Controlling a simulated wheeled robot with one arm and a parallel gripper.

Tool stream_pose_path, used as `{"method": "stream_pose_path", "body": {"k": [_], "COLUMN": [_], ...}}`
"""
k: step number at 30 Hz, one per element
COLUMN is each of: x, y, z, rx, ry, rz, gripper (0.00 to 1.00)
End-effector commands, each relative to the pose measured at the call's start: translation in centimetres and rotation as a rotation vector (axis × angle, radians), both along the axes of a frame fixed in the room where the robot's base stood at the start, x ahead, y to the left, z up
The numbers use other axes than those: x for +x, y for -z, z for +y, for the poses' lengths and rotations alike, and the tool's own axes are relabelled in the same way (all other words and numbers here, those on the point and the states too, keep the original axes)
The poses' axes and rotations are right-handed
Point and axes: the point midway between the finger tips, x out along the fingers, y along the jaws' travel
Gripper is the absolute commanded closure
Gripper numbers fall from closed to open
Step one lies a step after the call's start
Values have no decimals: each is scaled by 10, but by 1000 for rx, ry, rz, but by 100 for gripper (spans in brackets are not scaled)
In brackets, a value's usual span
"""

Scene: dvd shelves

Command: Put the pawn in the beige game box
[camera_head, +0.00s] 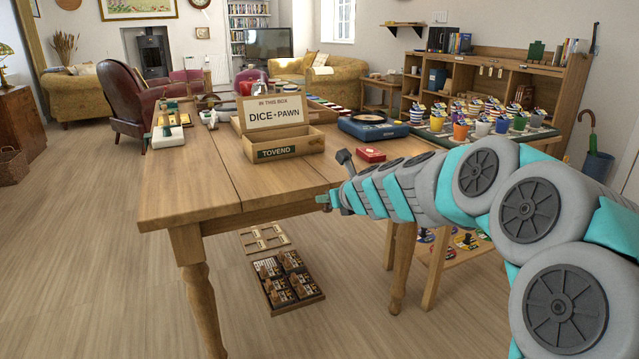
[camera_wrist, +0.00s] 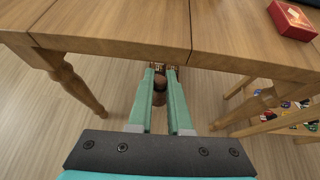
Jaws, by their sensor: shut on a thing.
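The beige game box (camera_head: 292,146) stands open on the wooden table, its raised lid reading "IN THIS BOX DICE + PAWN" and its front "TOVEND". Its inside is mostly hidden. My gripper (camera_head: 325,200) is at the table's front edge, to the right of and nearer than the box. In the wrist view my gripper (camera_wrist: 166,70) is shut on a small dark brown piece, which looks like the pawn (camera_wrist: 160,86). The fingers partly hide it. The box is not in the wrist view.
The wooden table (camera_head: 190,180) has a bare front left part. A red box (camera_head: 370,155) and a blue record player (camera_head: 373,127) are right of the game box. A tray of dark boxes (camera_head: 288,282) lies on the floor below. A table leg (camera_wrist: 75,85) shows at left.

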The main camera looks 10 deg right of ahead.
Motion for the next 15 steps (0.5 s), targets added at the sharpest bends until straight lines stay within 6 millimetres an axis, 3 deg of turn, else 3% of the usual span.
{"method": "stream_pose_path", "body": {"k": [15], "x": [-21], "y": [77], "z": [-13], "rx": [6], "ry": [314], "rz": [5], "gripper": [100]}}
